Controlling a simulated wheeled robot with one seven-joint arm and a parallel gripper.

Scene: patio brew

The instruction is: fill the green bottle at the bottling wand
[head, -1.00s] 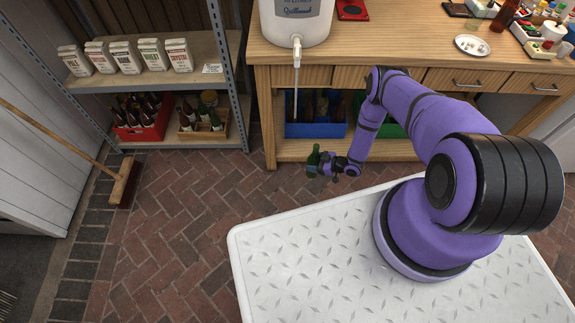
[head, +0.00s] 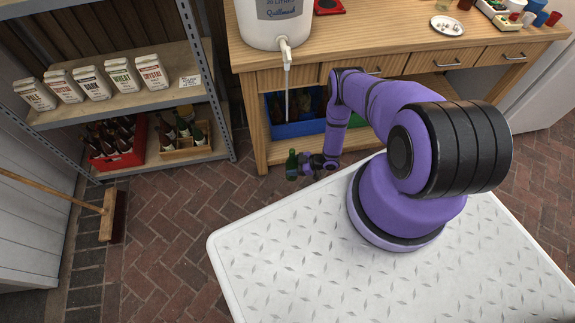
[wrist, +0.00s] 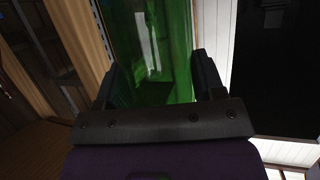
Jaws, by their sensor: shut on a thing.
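The green bottle (head: 292,165) is upright in the head view, and my gripper (head: 305,170) is shut on it. In the wrist view the green glass (wrist: 165,45) shows between the two dark fingers of my gripper (wrist: 152,80). The bottling wand (head: 287,98) hangs straight down from the spigot of the white bucket (head: 272,32) at the bench's front edge. In the head view the bottle shows below the wand's lower end, close to it in the picture. The bottle's opening is small here, and I cannot tell its fill.
A blue crate (head: 297,130) of dark bottles stands on the bench's lower shelf, behind the wand. Metal shelves (head: 110,108) at left hold cartons, a red crate (head: 128,160) and a wooden crate (head: 188,152). A broom (head: 110,215) leans at left. The brick floor (head: 165,225) between is clear.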

